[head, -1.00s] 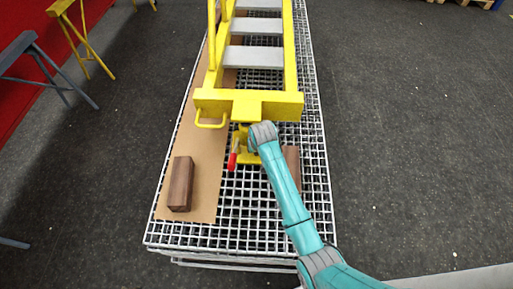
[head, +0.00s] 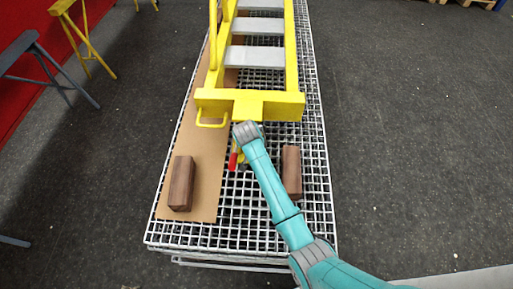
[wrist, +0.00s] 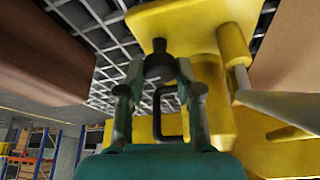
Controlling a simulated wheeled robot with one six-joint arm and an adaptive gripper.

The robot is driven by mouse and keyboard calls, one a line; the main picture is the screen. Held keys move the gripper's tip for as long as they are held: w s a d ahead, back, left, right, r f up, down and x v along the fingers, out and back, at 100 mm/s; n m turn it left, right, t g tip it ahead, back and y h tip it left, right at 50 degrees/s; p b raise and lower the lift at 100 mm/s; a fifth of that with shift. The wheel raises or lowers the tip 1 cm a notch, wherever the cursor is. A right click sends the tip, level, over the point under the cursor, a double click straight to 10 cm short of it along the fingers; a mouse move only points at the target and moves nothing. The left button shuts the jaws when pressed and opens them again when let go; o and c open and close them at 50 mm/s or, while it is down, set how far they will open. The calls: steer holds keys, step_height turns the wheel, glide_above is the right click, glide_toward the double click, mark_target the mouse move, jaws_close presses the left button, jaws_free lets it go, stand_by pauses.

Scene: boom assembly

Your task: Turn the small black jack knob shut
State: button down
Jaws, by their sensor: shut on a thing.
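The small black jack knob (wrist: 158,66) shows in the wrist view between the two fingertips of my gripper (wrist: 160,72), which is shut on it. The knob sits against a yellow jack part (wrist: 185,22), beside a thick yellow cylinder (wrist: 212,95). A black bracket-like loop (wrist: 168,112) shows below the knob, between the fingers. In the head view my wrist covers the knob and most of the jack, just in front of the yellow boom end (head: 250,104). A red handle (head: 233,162) shows left of my wrist.
The boom lies on a white grating table (head: 255,225). A wooden block (head: 181,183) rests on a brown board (head: 205,170) at left; another block (head: 291,172) is right of my arm. A yellow loop handle (head: 212,123) projects from the boom end. The floor at right is clear.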

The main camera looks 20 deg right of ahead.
stand_by(0.3)
steer(key=c, duration=0.8)
jaws_free()
steer(key=shift+r, duration=0.1)
steer(key=v, duration=1.2)
